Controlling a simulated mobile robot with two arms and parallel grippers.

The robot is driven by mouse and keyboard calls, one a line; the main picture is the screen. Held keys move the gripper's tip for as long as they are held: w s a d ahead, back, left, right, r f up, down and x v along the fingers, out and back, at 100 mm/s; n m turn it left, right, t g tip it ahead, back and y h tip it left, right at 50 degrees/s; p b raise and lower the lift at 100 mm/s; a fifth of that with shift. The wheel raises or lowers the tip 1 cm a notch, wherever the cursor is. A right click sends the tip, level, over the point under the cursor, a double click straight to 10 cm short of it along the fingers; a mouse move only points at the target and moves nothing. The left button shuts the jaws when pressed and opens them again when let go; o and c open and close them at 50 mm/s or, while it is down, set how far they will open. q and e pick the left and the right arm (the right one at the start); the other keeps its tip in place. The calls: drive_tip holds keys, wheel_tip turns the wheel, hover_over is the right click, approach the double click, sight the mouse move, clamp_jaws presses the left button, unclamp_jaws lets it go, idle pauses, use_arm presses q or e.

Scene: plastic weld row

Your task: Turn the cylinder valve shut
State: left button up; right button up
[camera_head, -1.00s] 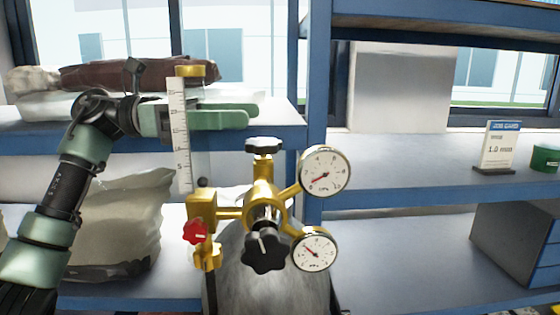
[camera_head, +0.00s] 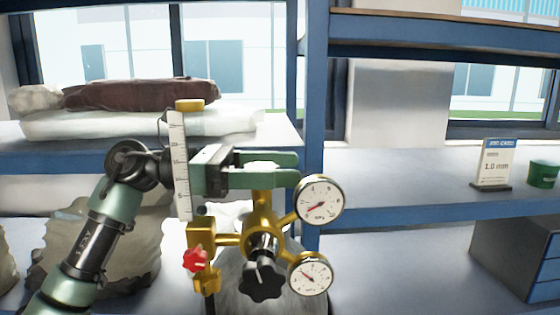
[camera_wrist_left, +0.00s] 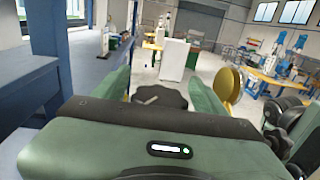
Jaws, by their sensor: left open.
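A brass valve and regulator assembly (camera_head: 262,216) stands on top of a grey cylinder (camera_head: 232,285). Its black top handwheel shows in the left wrist view (camera_wrist_left: 160,97), between the two green fingers; in the head view my gripper covers it. A black star knob (camera_head: 262,279) faces front below. My left gripper (camera_head: 280,169) is open, its fingers level at the top of the assembly, one on each side of the handwheel. I cannot tell whether they touch it. My right gripper is out of view.
Two round gauges, upper (camera_head: 318,199) and lower (camera_head: 310,275), sit close right of the assembly. A red knob (camera_head: 195,259) is at its left. A blue shelf post (camera_head: 312,120) rises behind. A job card (camera_head: 496,164) and a green tin (camera_head: 544,173) stand on the right shelf.

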use_arm(q)
drive_tip(key=c, duration=1.4)
drive_tip(key=shift+o, duration=0.2)
drive_tip(key=m+g, duration=0.1)
drive_tip(key=g, duration=0.1)
drive_tip(key=m+g, duration=0.1)
drive_tip(key=shift+s+g+y, duration=0.2)
drive_tip(key=shift+g+y, duration=0.1)
drive_tip(key=shift+g, duration=0.1)
drive_tip(key=shift+s+a+r+m+g+y+p, duration=0.1)
drive_tip(key=shift+s+m+g+y+p, duration=0.1)
drive_tip(key=shift+m+g+y+p, duration=0.55)
drive_tip(key=shift+s+a+m+g, duration=0.1)
drive_tip(key=shift+m+g, duration=0.45)
drive_tip(key=shift+g, duration=0.3)
drive_tip(key=o, duration=1.4)
drive_tip(key=shift+c, duration=0.2)
